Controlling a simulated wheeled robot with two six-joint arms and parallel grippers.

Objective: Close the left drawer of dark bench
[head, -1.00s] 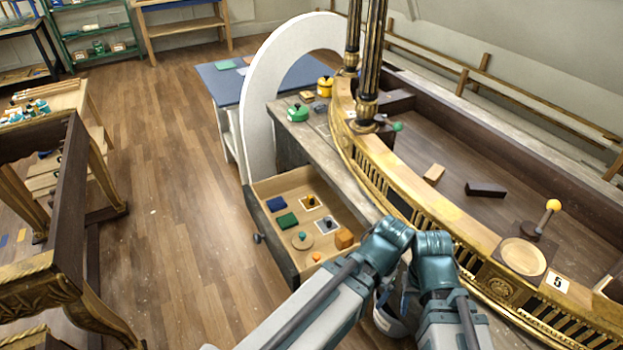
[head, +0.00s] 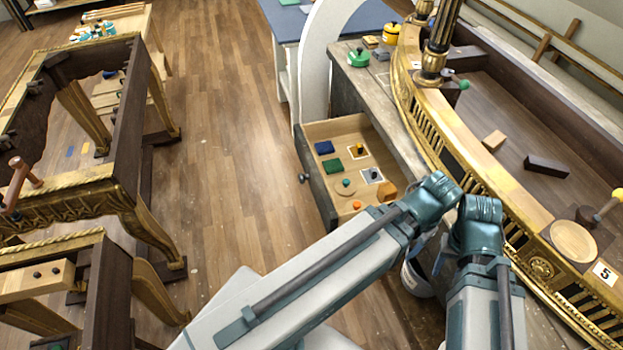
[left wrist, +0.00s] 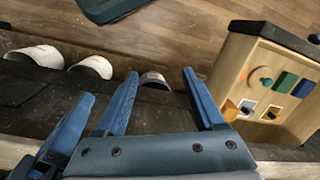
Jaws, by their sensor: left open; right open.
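The left drawer (head: 313,185) stands pulled out from the dark bench (head: 345,65) in the head view. It is a pale wooden box with a dark front and a round knob. Small blue, green, yellow and orange pieces lie inside. The drawer (left wrist: 238,75) also shows at the right of the left wrist view. My left gripper (left wrist: 160,73) is open and empty, beside the drawer and apart from it. My right gripper (head: 438,255) is open but mostly hidden behind my arms in the head view. A blue finger at the left of the left wrist view appears to be its.
A curved gilt console (head: 470,165) with a block and a dark bar stands right of the bench. White rounded things (left wrist: 90,67) line the bench's front side. A dark carved table frame (head: 90,190) stands at left. Wooden floor (head: 235,160) is clear between them.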

